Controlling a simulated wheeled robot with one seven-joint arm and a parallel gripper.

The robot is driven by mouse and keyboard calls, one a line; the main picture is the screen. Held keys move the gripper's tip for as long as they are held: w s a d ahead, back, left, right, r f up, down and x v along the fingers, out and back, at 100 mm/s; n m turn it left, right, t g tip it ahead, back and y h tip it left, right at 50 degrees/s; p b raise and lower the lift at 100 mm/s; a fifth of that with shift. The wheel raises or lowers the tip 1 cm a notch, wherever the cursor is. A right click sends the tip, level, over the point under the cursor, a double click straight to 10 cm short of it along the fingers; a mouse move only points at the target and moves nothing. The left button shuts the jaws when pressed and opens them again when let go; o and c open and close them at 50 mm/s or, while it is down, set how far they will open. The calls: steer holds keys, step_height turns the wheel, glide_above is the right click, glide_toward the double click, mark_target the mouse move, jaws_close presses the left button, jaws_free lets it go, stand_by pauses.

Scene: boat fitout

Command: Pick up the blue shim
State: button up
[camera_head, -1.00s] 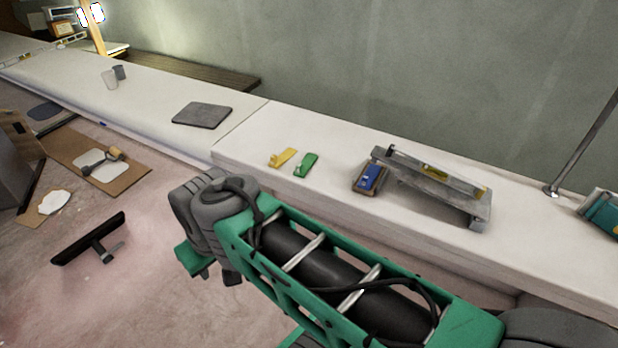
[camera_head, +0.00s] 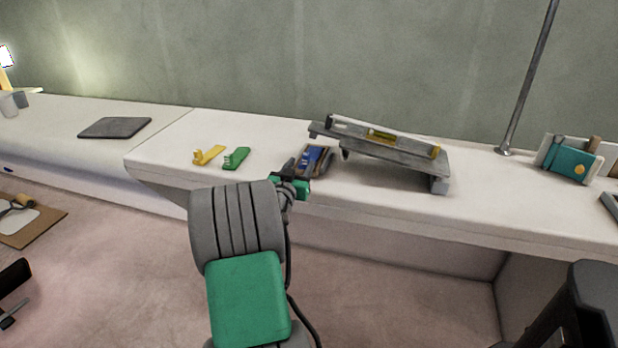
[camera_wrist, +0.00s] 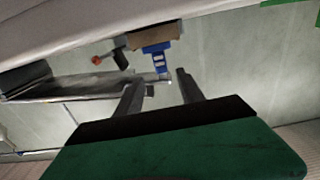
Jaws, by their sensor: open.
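The blue shim (camera_head: 313,157) sits on a small brown tray (camera_head: 329,158) on the white bench, left of a grey sloped stand. In the wrist view the blue shim (camera_wrist: 156,58) lies ahead of my fingertips, roughly in line with the gap between them, with the brown tray (camera_wrist: 146,39) behind it. My gripper (camera_head: 304,170) is open at the bench's front side, close to the shim and partly covering it in the head view. In the wrist view both fingers of my gripper (camera_wrist: 157,82) are apart with nothing held. Contact with the shim cannot be told.
A yellow shim (camera_head: 208,156) and a green shim (camera_head: 237,158) lie left of the tray. The grey sloped stand (camera_head: 390,152), with a level on it, is close on the right. A metal pole (camera_head: 527,80) and a teal box (camera_head: 570,161) are farther right.

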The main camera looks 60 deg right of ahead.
mark_target(305, 157)
steer(key=d, duration=0.3)
steer(key=w+d, duration=0.1)
steer(key=d, duration=0.3)
steer(key=shift+w+f, duration=0.15)
steer(key=shift+w, duration=0.05)
jaws_close()
